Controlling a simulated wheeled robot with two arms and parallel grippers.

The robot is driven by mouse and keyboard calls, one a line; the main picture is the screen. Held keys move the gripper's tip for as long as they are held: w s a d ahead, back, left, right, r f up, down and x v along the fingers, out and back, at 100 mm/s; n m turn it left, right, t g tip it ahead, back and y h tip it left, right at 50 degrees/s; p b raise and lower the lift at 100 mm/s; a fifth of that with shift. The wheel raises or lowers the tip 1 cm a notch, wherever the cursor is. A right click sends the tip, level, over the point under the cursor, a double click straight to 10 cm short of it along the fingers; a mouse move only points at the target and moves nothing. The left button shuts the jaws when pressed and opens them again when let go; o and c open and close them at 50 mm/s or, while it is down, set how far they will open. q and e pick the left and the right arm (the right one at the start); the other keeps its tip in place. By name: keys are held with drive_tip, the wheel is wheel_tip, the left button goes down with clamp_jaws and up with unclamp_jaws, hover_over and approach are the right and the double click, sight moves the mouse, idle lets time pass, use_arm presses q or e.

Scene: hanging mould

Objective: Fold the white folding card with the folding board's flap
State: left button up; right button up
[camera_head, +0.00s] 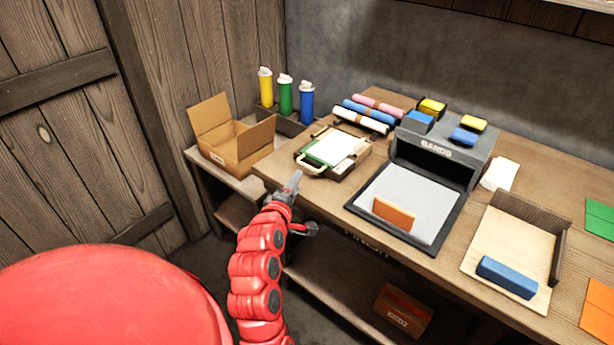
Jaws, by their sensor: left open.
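The folding board (350,171) lies near the left end of the workbench, with a pale looped handle (311,166) at its front left. The white folding card (336,146) lies flat on top of it, with a green strip (321,155) showing along its left side. I cannot tell the flap's exact outline. My left gripper (295,181) is open and empty, just in front of the workbench's front edge, apart from the board and its handle. My right gripper is not in view.
An open cardboard box (236,145) stands left of the board.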

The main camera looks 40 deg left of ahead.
sight(307, 166)
use_arm(q)
drive_tip(key=x, duration=1.1)
drive_tip(key=shift+s+p, duration=0.1)
drive_tip(key=shift+p, duration=0.25)
clamp_jaws()
idle(0.8)
